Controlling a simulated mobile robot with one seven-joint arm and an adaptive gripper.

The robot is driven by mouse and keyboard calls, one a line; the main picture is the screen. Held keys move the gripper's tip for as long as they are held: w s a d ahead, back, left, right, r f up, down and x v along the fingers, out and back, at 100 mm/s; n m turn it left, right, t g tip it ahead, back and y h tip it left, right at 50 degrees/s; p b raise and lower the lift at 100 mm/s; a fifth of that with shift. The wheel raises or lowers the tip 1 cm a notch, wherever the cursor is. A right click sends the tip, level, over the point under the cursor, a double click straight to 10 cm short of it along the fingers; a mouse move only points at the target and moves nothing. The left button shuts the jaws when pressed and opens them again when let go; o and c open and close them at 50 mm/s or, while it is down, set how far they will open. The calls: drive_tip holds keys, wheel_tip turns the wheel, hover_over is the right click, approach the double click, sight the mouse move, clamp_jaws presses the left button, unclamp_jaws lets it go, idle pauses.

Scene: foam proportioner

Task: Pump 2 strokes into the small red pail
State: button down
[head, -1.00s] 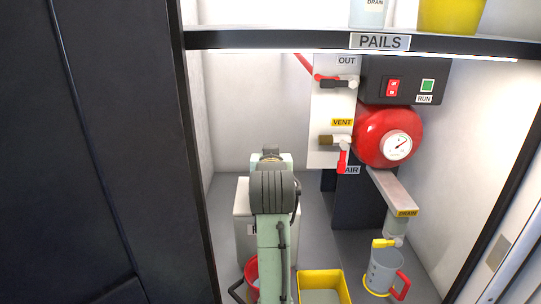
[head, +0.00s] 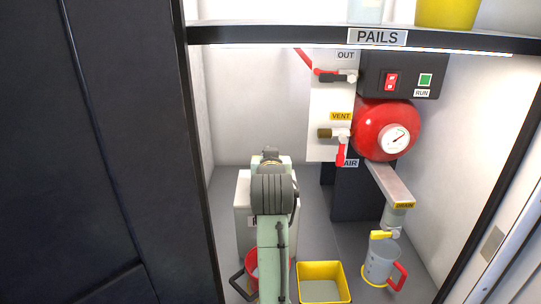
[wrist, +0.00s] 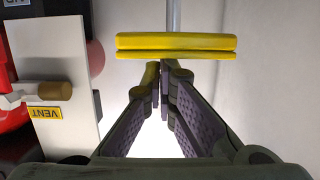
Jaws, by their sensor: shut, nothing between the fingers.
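The small red pail (head: 251,262) stands low in the cabinet in the head view, its dark handle sticking out left. My arm hides much of it. A yellow crossbar (wrist: 176,42) on a grey rod (wrist: 174,15) shows in the wrist view and looks like the pump handle. My gripper (wrist: 161,68) is shut and empty, its fingertips just below the bar in that picture. I cannot tell whether they touch it. In the head view my arm hides the handle and my fingers. A pale box (head: 243,215) stands behind my arm.
A yellow square bin (head: 321,297) is right of the pail. The red tank (head: 372,143), vent valve (head: 340,136) and panel are at the back right. The PAILS shelf (head: 250,34) spans above.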

drive_tip(key=r+b+v, duration=0.1)
drive_tip(key=b+v, duration=0.1)
drive_tip(key=v, duration=0.8)
drive_tip(key=shift+r, duration=0.2)
drive_tip(key=shift+s, duration=0.1)
